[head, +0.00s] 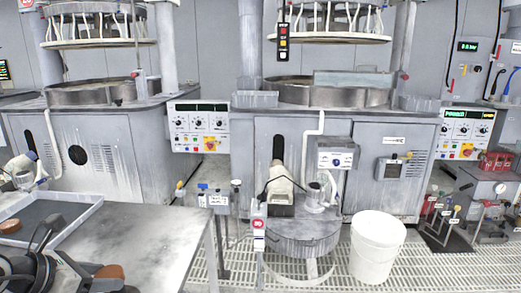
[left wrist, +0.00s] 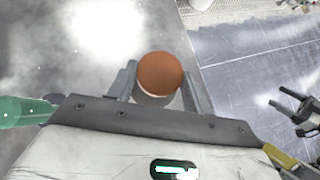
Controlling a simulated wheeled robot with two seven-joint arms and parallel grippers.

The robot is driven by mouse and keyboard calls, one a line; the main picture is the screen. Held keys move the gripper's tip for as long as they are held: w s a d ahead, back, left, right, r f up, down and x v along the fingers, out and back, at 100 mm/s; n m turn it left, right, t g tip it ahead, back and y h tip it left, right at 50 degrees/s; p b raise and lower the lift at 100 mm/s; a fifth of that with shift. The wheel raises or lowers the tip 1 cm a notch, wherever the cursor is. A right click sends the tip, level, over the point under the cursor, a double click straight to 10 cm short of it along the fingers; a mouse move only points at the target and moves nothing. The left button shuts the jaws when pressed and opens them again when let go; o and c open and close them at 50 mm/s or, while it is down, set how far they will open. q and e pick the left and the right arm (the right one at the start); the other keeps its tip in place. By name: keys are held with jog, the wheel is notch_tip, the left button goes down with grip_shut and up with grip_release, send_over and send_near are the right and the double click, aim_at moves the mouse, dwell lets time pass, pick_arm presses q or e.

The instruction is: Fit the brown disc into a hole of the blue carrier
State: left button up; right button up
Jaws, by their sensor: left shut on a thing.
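The brown disc (left wrist: 160,73) is held between the two grey fingertips of my left gripper (left wrist: 158,88) in the left wrist view. Its round brown top faces the camera, with a paler side below. In the head view, the brown disc (head: 108,271) shows at the lower left by my dark left gripper (head: 101,278), over the near part of the table. The gripper is shut on it. I cannot make out the blue carrier or its holes in either view. My right gripper cannot be made out for certain.
A grey table (head: 150,225) fills the lower left. A pale-rimmed tray (head: 78,222) with a dark floor lies on it, with another brown round thing (head: 10,226) at its left. A white bucket (head: 377,247) stands on the floor grating. Polishing machines stand behind. The table's right part is clear.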

pick_arm(q)
jog(key=shift+r+p, duration=2.1)
jog(key=shift+r, duration=1.35)
jog(key=shift+f, duration=0.1)
